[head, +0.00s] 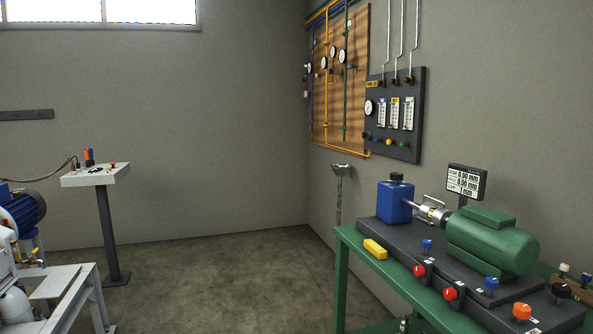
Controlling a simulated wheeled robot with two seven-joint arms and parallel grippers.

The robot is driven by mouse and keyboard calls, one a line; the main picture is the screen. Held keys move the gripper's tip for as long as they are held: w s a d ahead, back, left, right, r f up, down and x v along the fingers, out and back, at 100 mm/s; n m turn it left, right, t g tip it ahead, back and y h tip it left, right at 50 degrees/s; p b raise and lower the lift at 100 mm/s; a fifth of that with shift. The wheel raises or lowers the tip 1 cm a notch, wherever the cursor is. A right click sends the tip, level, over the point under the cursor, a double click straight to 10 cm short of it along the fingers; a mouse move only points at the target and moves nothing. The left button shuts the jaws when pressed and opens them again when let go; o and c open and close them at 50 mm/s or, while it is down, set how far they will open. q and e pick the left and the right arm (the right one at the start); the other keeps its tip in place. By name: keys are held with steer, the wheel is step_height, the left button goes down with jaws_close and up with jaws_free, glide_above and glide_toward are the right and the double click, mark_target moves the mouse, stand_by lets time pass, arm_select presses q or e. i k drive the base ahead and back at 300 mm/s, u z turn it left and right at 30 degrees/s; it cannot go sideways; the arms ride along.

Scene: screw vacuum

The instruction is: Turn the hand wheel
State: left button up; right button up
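I cannot make out a clear hand wheel in the head view. The rotary parts I see are small knobs. A black knob (396,178) sits on top of a blue box (394,203) on the green bench at the right. An orange knob (521,311) and a black knob (561,291) stand at the bench's near right. Neither of my grippers can be recognised in this view.
The green bench (365,262) carries a green motor (492,241), a small display (466,184) and red knobs (450,293). A control pedestal (104,175) and a blue motor (24,209) stand left. Gauge panels hang on the wall. The middle floor (235,285) is clear.

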mark_target(395, 176)
steer(key=u, duration=0.55)
steer(key=i, duration=1.6)
steer(key=z, duration=0.05)
